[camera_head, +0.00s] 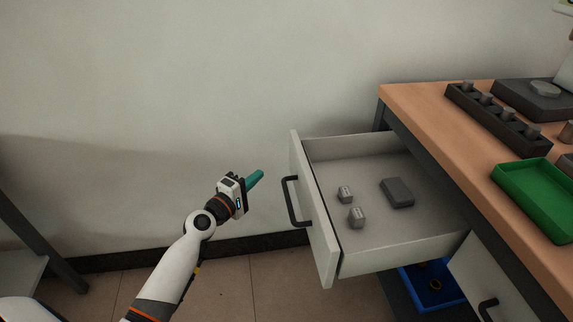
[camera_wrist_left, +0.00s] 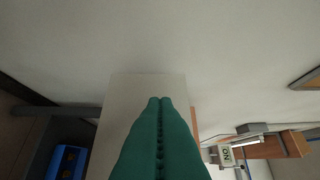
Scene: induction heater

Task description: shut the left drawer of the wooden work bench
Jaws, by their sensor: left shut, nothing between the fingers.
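The left drawer (camera_head: 318,215) of the wooden work bench (camera_head: 420,98) is pulled out, with its white front facing left and a dark bar handle (camera_head: 291,200) on it. Inside lie two small grey blocks (camera_head: 356,217) and a flat dark grey block (camera_head: 397,192). My left gripper (camera_head: 256,178) is shut and empty, with teal fingers. It is to the left of the drawer front, apart from the handle in the head view. In the left wrist view the closed fingers (camera_wrist_left: 160,125) point toward a pale panel (camera_wrist_left: 145,84), likely the drawer front. My right gripper is not in view.
A green tray (camera_head: 537,196), a dark rack (camera_head: 498,118) and a dark device (camera_head: 541,98) stand on the bench top. A blue bin (camera_head: 432,286) is below the drawer. A dark-framed stand (camera_head: 40,246) is at far left.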

